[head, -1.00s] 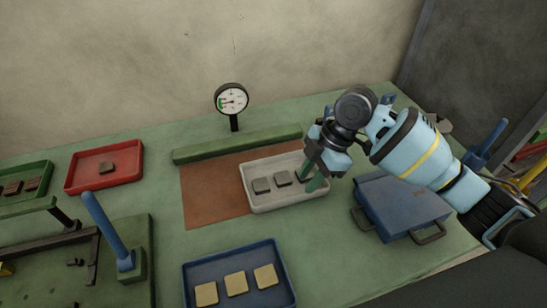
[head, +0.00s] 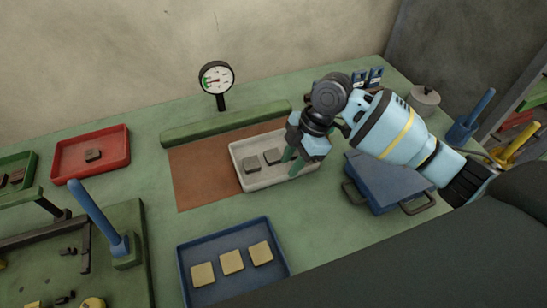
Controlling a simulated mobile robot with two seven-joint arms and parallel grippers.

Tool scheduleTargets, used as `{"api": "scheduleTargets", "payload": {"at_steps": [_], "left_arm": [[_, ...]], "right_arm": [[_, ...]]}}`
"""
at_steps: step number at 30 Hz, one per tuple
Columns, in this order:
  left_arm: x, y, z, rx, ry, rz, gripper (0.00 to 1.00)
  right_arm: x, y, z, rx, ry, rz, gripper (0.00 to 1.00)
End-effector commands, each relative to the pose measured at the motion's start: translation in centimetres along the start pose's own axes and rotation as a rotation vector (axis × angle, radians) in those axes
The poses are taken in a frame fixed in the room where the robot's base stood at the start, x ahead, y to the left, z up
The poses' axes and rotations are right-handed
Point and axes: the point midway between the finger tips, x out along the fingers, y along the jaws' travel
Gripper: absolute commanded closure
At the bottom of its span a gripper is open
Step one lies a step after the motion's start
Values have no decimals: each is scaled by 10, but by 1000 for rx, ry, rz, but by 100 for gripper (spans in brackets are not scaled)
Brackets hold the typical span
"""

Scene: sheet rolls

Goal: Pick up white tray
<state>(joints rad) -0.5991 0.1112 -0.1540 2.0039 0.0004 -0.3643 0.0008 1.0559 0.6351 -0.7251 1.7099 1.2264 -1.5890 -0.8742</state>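The white tray (head: 245,181) lies on a brown mat (head: 200,181) on the green table, with grey square pieces (head: 252,164) in it. My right gripper (head: 293,164) points down at the tray's right part, its green fingers over or inside the tray. The fingers show a gap between them. I cannot tell whether they touch the tray's wall, and part of the tray's right side is hidden behind the gripper. My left gripper is not in view.
A blue tray (head: 188,291) with yellow pieces is at the front. A red tray (head: 122,158) stands at the left. A blue case (head: 385,180) with handles lies right of the white tray. A dial gauge (head: 216,78) stands behind. A blue post (head: 92,211) rises at front left.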

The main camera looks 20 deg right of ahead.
Motion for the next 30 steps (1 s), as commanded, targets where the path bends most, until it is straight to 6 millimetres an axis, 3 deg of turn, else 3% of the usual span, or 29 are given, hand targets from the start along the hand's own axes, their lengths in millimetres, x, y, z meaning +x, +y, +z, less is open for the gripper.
{"api": "scheduleTargets", "payload": {"at_steps": [6,14,21,30], "left_arm": [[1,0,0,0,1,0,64],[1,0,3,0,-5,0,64],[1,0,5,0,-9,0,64],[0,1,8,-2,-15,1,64]], "right_arm": [[32,-2,0,-1,0,-3,70],[36,-1,1,-1,0,1,70],[36,-1,1,-1,-1,1,99],[35,0,0,-2,1,3,100]]}}
